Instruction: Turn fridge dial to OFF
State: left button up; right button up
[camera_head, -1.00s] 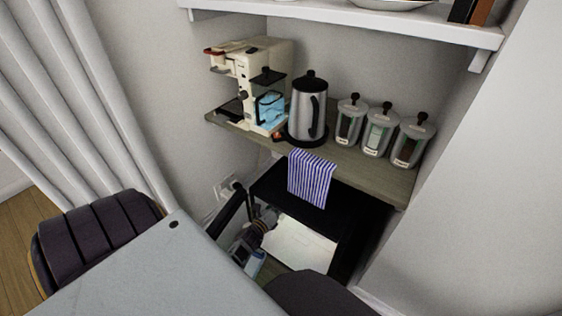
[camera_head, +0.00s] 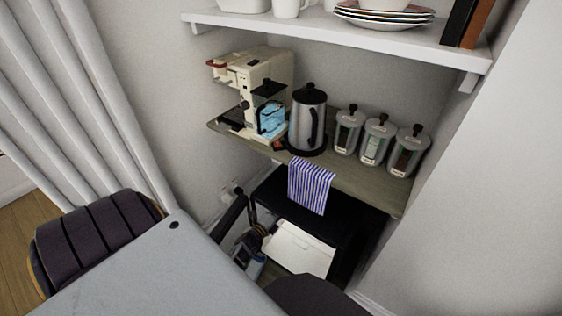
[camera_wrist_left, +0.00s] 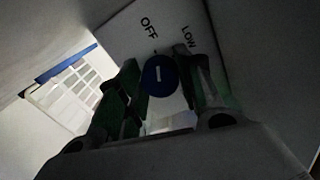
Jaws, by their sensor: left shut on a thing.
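The blue dial (camera_wrist_left: 159,75) sits on a white panel (camera_wrist_left: 125,35) in the left wrist view, with a white line on its face. The line runs nearly upright toward a small tick below the word OFF; LOW is printed to the right. My left gripper (camera_wrist_left: 160,82) has a finger on each side of the dial and is shut on it. The dial and left fingertips cannot be made out there. My right gripper is not in view.
A striped cloth (camera_head: 311,185) hangs over the shelf edge above the fridge. A coffee machine (camera_head: 262,75), kettle (camera_head: 308,120) and several jars (camera_head: 375,140) stand on the shelf (camera_head: 368,187). A pale grey flat top (camera_head: 150,270) and dark chair (camera_head: 95,240) fill the lower left.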

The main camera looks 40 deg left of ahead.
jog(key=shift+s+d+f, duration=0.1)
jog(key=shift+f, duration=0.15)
pick_arm(q)
jog(key=o, duration=1)
jog(key=shift+o, duration=0.2)
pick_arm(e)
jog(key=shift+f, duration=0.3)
